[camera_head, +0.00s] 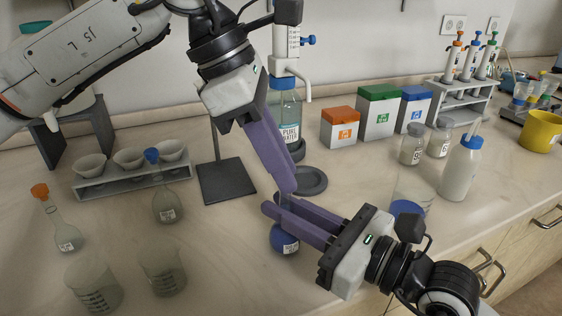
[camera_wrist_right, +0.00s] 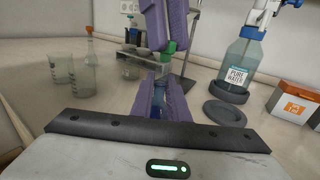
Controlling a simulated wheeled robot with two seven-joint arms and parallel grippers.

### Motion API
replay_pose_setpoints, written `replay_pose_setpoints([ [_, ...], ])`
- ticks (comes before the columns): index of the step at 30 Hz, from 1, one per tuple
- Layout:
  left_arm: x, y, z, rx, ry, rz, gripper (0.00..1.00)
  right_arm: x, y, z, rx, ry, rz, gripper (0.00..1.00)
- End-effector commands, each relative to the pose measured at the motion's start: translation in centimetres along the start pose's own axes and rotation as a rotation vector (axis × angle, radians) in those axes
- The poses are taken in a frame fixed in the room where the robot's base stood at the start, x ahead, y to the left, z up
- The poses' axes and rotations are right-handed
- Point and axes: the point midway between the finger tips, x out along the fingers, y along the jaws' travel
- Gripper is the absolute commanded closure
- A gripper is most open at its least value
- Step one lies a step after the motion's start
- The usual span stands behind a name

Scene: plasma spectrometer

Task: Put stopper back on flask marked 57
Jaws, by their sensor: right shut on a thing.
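A flask with blue liquid (camera_head: 284,238) stands on the near bench; its label is too small to read surely. My right gripper (camera_head: 272,205) is shut on the flask's neck, which also shows between its purple fingers in the right wrist view (camera_wrist_right: 159,94). My left gripper (camera_head: 288,190) is directly above, fingers pointing down. In the right wrist view a green stopper (camera_wrist_right: 169,47) sits at the left fingertips (camera_wrist_right: 168,40), above the flask neck and seemingly apart from it. The fingers hide the stopper in the head view.
An orange-stoppered flask (camera_head: 66,236), a blue-stoppered flask (camera_head: 166,207) and two beakers (camera_head: 162,272) stand at left. A water bottle (camera_head: 284,108), a round grey dish (camera_head: 312,181) and a stand base (camera_head: 227,180) are behind. A beaker with blue liquid (camera_head: 408,207) is at right.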

Motion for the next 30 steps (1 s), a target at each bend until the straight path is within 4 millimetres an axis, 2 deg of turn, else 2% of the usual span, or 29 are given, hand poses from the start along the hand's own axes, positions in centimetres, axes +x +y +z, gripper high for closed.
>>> replay_pose_setpoints([
  [1,1.1,-0.4,-0.4,0.003,0.017,-0.022,0.78,0.0,0.2,0.3,0.001,-0.011,0.005,1.00],
  [4,1.0,-0.5,-0.3,0.003,0.017,-0.022,0.78,0.0,0.2,0.3,0.001,-0.011,0.005,1.00],
  [8,0.1,-0.4,-0.3,0.002,0.016,-0.020,0.78,0.1,0.2,0.3,0.001,-0.011,0.004,1.00],
  [15,-3.1,-0.2,-0.3,-0.001,0.011,-0.014,0.78,0.0,0.1,0.2,0.000,-0.007,0.002,1.00],
  [22,-3.4,-0.2,-0.2,-0.002,0.009,-0.012,0.78,0.0,0.0,0.2,0.000,-0.005,0.001,1.00],
  [24,-3.5,-0.2,-0.2,-0.002,0.009,-0.011,0.88,0.0,0.0,0.1,0.000,-0.004,0.000,1.00],
  [30,-3.5,-0.1,-0.2,-0.002,0.008,-0.010,0.88,0.0,0.0,0.1,0.000,-0.003,0.000,1.00],
])
